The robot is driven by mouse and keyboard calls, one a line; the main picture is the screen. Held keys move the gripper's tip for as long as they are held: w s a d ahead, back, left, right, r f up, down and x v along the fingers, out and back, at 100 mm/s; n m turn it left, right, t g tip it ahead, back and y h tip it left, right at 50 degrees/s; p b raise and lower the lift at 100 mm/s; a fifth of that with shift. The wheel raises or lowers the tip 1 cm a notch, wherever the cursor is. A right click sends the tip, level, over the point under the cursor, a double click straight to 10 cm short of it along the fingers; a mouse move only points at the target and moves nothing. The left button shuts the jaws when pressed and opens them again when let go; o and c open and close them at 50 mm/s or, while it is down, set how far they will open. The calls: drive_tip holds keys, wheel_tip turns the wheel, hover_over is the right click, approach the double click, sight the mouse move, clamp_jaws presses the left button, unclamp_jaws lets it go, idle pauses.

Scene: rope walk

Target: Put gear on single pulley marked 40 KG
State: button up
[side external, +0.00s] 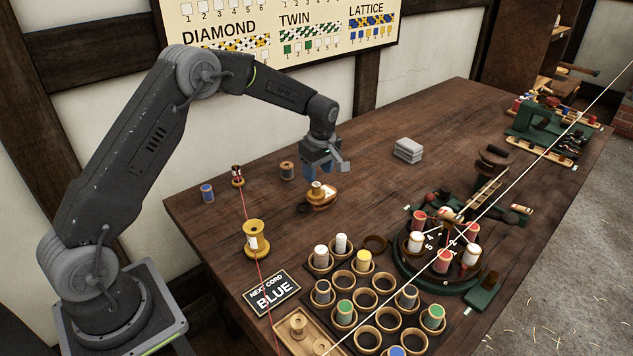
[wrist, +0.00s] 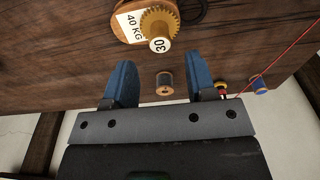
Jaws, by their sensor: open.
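The wooden pulley (side external: 326,201) lies on the table below my gripper; its "40 KG" label (wrist: 131,26) reads clearly in the wrist view. A brass toothed gear (wrist: 158,22) with a "30" tag appears on top of the pulley, overlapping it in both views; in the side view the gear (side external: 316,188) is small. How it is seated cannot be told. My gripper (side external: 325,168) is just above and behind them, its two blue fingers apart. In the wrist view nothing is held between the fingertips (wrist: 162,72); the gear lies beyond them.
A dark spool (wrist: 165,84) stands on the table near my gripper. Several bobbins in cups, a "BLUE" sign (side external: 272,292) and a green-based machine (side external: 408,268) fill the front. Grey blocks (side external: 408,149) lie right.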

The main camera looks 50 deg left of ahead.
drive_tip(key=s+d+r+m+t, duration=0.1)
drive_tip(key=s+d+r+m, duration=0.15)
drive_tip(key=r, duration=0.55)
drive_tip(key=s+d+r+m+t, duration=0.15)
drive_tip(key=s+r, duration=0.25)
drive_tip(key=r, duration=0.4)
drive_tip(key=s+d+r+m, duration=0.5)
drive_tip(key=s+r, duration=0.1)
drive_tip(key=s, duration=0.4)
drive_tip(key=s+d+f+m+t, duration=0.1)
drive_tip(key=s+m, duration=0.3)
drive_tip(key=s, duration=0.4)
drive_tip(key=s+d+f+m+t+h, duration=0.1)
drive_tip(key=s+d+m+t, duration=0.1)
drive_tip(key=s, duration=0.6)
drive_tip(key=d+m, duration=0.1)
drive_tip(key=m, duration=0.1)
drive_tip(key=shift+s+f+m, duration=0.15)
drive_tip(key=shift+m, duration=0.25)
